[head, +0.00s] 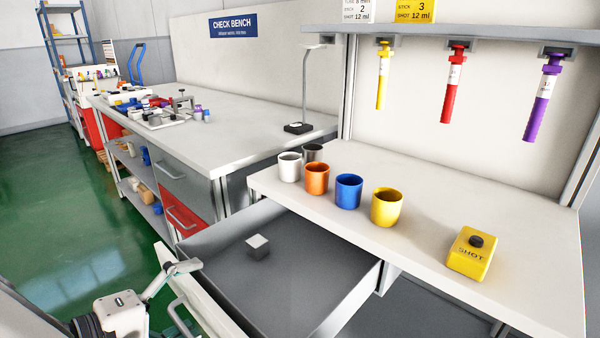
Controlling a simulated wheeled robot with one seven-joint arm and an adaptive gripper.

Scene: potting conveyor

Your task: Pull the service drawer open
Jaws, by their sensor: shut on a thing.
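The service drawer (322,305) under the right-hand bench is pulled well out, so its grey inside shows. Its white front panel (201,297) faces the lower left. A small grey block (257,246) with a pale top lies inside. My gripper (178,284) is at the drawer's front in the lower left and is shut on the drawer handle (187,309). The exact contact of the fingers is partly hidden.
White, orange, blue and yellow cups and a dark one stand on the bench (452,209) above the drawer. A yellow SHOT button box (470,256) is at right. The check bench (235,150) with grey and red drawers stands behind. Green floor (60,190) is clear at left.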

